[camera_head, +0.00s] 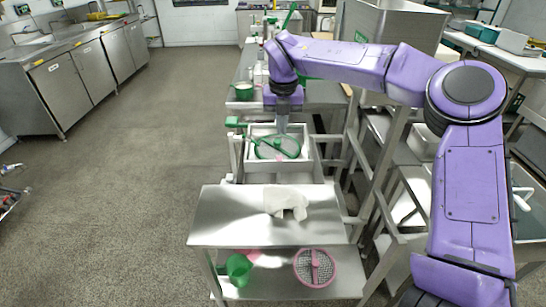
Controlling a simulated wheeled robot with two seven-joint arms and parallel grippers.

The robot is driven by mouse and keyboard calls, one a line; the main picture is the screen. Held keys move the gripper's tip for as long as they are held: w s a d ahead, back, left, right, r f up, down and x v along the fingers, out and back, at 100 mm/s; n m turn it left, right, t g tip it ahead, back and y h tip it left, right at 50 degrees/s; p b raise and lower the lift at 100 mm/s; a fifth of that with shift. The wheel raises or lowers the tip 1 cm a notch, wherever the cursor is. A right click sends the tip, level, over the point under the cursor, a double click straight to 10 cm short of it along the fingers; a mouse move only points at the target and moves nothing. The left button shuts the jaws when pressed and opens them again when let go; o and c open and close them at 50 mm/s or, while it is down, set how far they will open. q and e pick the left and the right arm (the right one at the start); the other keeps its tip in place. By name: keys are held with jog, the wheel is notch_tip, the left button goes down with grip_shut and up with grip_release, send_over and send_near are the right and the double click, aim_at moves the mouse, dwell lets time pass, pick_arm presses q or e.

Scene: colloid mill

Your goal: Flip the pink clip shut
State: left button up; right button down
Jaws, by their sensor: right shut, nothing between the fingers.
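My right arm reaches in from the right, and its right gripper (283,126) points down over a white tray (251,165) on the metal stand. The gripper is shut and empty, just above a green round sieve (290,147) in the tray. I cannot tell whether it touches the sieve. I cannot make out a pink clip for certain. A pink round mesh piece (315,267) lies on the low shelf at the front. A small pink patch also shows on that shelf, partly hidden by the upper shelf. My left gripper is out of view.
A metal shelf (225,220) with a white cloth (285,201) stands in front of the tray. A green cup (239,269) is on the shelf below. A green bowl (243,91) stands behind the tray. Open floor (130,170) lies left; steel cabinets (70,85) stand farther left.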

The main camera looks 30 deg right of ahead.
jog(key=f, duration=0.1)
jog(key=p, duration=0.2)
send_over(279, 158)
jog(key=s+a, duration=0.2)
jog(key=s, duration=0.2)
notch_tip(279, 158, down, 10)
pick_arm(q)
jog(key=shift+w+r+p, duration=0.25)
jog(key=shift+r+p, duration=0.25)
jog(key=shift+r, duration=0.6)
pick_arm(e)
jog(key=shift+w+d+f, duration=0.35)
jog(key=shift+w+f, duration=0.25)
jog(key=shift+w, duration=0.1)
jog(key=shift+w+d+f, duration=0.3)
jog(key=shift+w+f, duration=0.3)
jog(key=shift+w, duration=0.1)
